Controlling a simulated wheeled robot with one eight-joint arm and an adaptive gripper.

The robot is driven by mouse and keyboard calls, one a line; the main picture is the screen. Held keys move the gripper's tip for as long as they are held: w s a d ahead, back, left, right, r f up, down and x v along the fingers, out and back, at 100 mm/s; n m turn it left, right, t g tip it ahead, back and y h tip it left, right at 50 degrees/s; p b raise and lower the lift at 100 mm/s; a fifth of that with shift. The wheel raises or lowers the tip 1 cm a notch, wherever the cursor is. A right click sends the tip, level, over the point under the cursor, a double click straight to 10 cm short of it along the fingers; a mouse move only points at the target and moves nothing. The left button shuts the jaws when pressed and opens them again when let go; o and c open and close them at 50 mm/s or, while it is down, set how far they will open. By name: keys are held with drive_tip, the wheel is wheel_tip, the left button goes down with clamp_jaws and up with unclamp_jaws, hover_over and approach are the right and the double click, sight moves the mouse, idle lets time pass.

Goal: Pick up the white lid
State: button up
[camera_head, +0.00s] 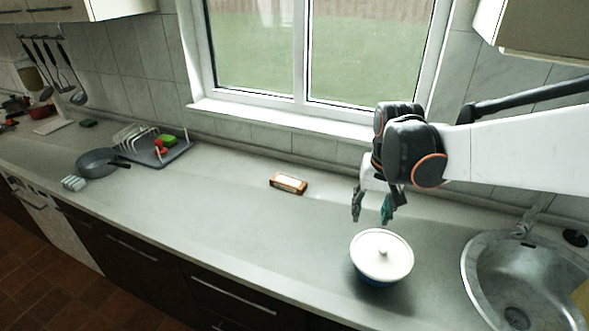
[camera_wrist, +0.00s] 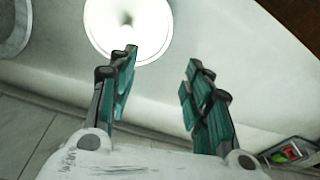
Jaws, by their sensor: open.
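The white lid (camera_head: 381,253) is round with a small knob on top. It sits on a blue pot (camera_head: 378,281) on the counter, left of the sink. In the wrist view the lid (camera_wrist: 122,22) shows at the top, beyond the fingertips and partly cut off by the frame edge. My gripper (camera_head: 373,219) is open and empty, above and slightly behind the lid. In the wrist view its two teal-padded fingers (camera_wrist: 160,72) are spread apart, with the left fingertip overlapping the lid's lower edge in the picture. The gripper appears apart from the lid.
A steel sink (camera_head: 480,285) lies to the right of the pot. A small brown-orange box (camera_head: 288,184) lies on the counter further left. A grey pan (camera_head: 97,163) and a dish rack (camera_head: 175,153) stand at the far left. The counter between the box and pot is clear.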

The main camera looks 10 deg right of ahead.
drive_tip(key=w+d+m+g+p, duration=0.1)
drive_tip(key=d+m+g+p, duration=0.1)
drive_tip(key=d+m+p, duration=0.3)
drive_tip(key=n+b, duration=0.2)
drive_tip(key=b, duration=0.1)
hover_over(383, 248)
drive_tip(key=f, duration=0.6)
drive_tip(key=w+f, duration=0.1)
drive_tip(key=f, duration=0.2)
drive_tip(key=shift+d, duration=0.15)
drive_tip(key=shift+s+f+b, duration=0.25)
drive_tip(key=shift+f+b, duration=0.2)
drive_tip(key=shift+f, duration=1)
drive_tip(key=shift+s+f+b, duration=0.2)
drive_tip(key=shift+f+b, duration=0.25)
drive_tip(key=shift+f, duration=0.95)
clamp_jaws()
